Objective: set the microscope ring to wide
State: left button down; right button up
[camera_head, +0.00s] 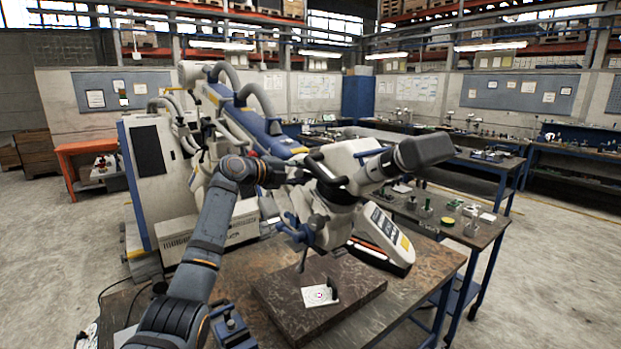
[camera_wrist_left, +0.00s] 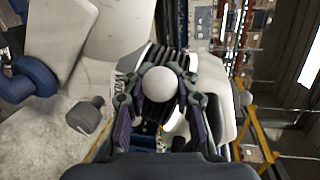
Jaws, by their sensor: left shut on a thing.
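The microscope head (camera_head: 360,155) is cream with a dark eyepiece (camera_head: 425,150), above the bench. A dark band on its body (camera_head: 335,193) may be the ring. In the left wrist view a black ribbed ring (camera_wrist_left: 172,58) shows behind a pale round knob (camera_wrist_left: 157,84). My left gripper (camera_head: 292,174) reaches the microscope's left side. In its wrist view the fingers (camera_wrist_left: 160,95) lie either side of the pale knob and are shut on it. My right gripper is not in view.
A dark stone slab (camera_head: 270,290) with a white target card (camera_head: 318,296) lies on the bench below the head. A control panel (camera_head: 385,235) stands to the right of the microscope. A blue handle (camera_head: 293,228) hangs near my left gripper. Open floor lies at the right.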

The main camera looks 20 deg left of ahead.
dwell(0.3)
pick_arm(q)
jog(key=c, duration=1)
grip_release()
jog(key=shift+w+d, duration=0.1)
